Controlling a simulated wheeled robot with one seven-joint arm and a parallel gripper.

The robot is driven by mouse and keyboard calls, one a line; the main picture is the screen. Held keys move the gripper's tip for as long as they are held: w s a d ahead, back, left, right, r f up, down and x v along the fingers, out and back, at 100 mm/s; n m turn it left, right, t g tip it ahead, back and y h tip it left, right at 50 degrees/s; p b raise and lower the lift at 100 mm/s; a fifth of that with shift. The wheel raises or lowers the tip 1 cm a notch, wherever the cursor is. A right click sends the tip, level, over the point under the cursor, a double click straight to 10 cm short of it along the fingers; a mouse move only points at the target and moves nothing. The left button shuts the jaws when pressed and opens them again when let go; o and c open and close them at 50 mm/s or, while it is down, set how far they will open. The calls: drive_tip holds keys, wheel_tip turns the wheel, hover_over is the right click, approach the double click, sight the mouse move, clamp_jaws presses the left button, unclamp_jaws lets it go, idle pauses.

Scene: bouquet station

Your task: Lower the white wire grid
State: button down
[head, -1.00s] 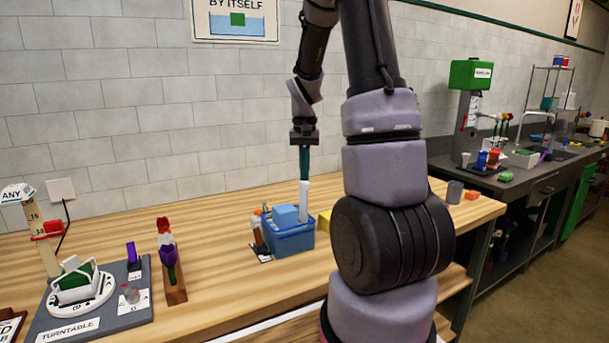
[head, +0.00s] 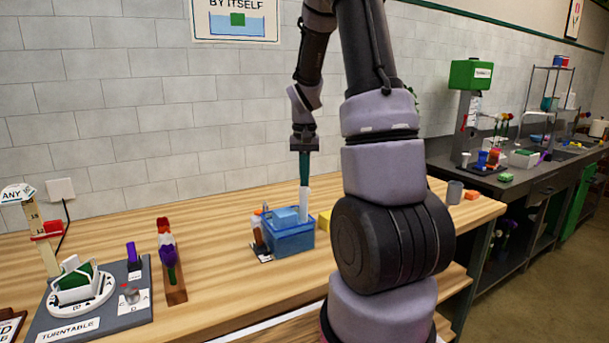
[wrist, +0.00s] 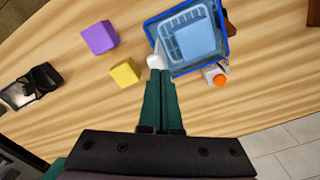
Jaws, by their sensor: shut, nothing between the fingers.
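A blue, water-tinted tub (head: 290,243) stands on the wooden bench; it also shows in the wrist view (wrist: 150,27). A light blue block (wrist: 193,40) is in it, low between the walls. The white wire grid (wrist: 172,48) shows as pale lines around and over the block; its exact height is hard to tell. A white upright piece (head: 303,201) rises at the tub's back right side. My gripper (wrist: 158,72), with green fingers, is shut, tips down at the top of this white piece. Whether they touch is unclear.
A yellow block (wrist: 125,74) and a purple block (wrist: 99,37) lie beside the tub. A bottle with an orange cap (wrist: 219,79) stands close by the tub. A turntable board (head: 100,305) and a flower stand (head: 175,296) are at the left. Bench between is clear.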

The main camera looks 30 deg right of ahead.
drive_tip(key=shift+f, duration=1.8)
drive_tip(key=shift+r, duration=2.55)
